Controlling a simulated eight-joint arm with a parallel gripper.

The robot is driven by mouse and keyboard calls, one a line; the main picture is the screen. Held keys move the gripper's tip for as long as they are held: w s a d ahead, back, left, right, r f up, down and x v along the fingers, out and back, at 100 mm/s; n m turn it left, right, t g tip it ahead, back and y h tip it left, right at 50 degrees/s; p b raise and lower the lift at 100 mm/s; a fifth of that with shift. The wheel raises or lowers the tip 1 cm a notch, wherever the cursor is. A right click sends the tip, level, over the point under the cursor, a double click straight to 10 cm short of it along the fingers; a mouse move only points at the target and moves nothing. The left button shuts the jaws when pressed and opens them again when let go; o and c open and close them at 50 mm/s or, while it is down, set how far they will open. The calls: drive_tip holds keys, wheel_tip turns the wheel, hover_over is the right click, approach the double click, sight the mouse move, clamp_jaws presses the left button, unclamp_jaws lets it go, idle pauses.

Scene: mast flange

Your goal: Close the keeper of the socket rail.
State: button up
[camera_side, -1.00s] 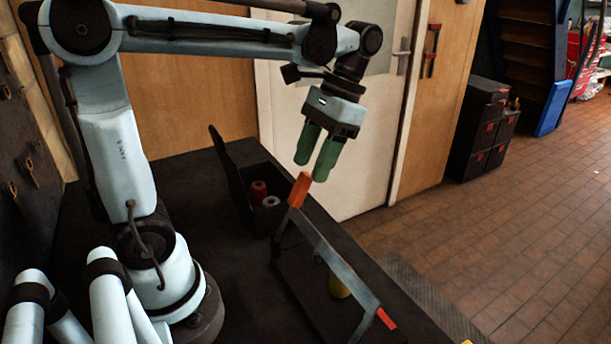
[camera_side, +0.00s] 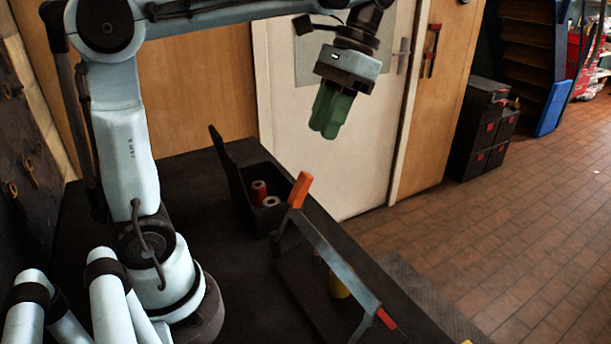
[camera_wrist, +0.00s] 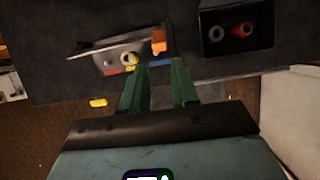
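The socket rail (camera_side: 305,290) is a dark base on the bench, partly hidden behind its keeper. The keeper (camera_side: 338,258) is a grey bar with an orange grip (camera_side: 300,189) at its far end, and it stands raised above the base. In the wrist view the keeper bar (camera_wrist: 105,43) slants beside the rail, with its orange grip (camera_wrist: 158,41) at the right. My gripper (camera_side: 323,133) has green fingers and hangs above and beyond the orange grip, touching nothing. In the wrist view the gripper's fingertips (camera_wrist: 160,64) are apart with nothing between them.
An open black box (camera_side: 262,208) with a red and a pale spool stands behind the rail. A yellow cylinder (camera_side: 338,286) shows behind the keeper bar. A yellow piece (camera_wrist: 97,102) lies past the rail's edge in the wrist view. Bench beside my base is clear.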

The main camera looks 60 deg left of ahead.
drive_tip(key=shift+s+a+r+m+t+h, duration=0.15)
drive_tip(key=shift+s+a+r+m+h, duration=0.15)
drive_tip(key=shift+s+a+m, duration=0.25)
drive_tip(key=shift+s+a+r+m+t+h, duration=0.15)
drive_tip(key=shift+s+a+r+m+h, duration=0.1)
drive_tip(key=shift+s+a+m, duration=0.3)
drive_tip(key=c, duration=0.5)
drive_tip(key=s+m, duration=0.1)
drive_tip(key=s+a+r+m+t+h, duration=0.1)
drive_tip(key=s, duration=0.1)
drive_tip(key=s+a+m+h, duration=0.1)
drive_tip(key=s+m, duration=0.1)
drive_tip(key=shift+r+t, duration=0.25)
drive_tip(key=shift+t, duration=0.15)
clamp_jaws()
drive_tip(key=s+m+t, duration=0.7)
drive_tip(key=m, duration=0.4)
drive_tip(key=shift+h, duration=0.25)
drive_tip(key=shift+w+a+r+x, duration=0.1)
drive_tip(key=shift+w+x, duration=0.2)
drive_tip(key=shift+x, duration=1.8)
drive_tip(key=shift+w+a+r+x, duration=0.1)
drive_tip(key=shift+w+x, duration=0.2)
drive_tip(key=shift+x, duration=1.75)
drive_tip(key=shift+w+a+r+x, duration=0.15)
drive_tip(key=shift+w+x, duration=0.15)
drive_tip(key=shift+x, duration=1.8)
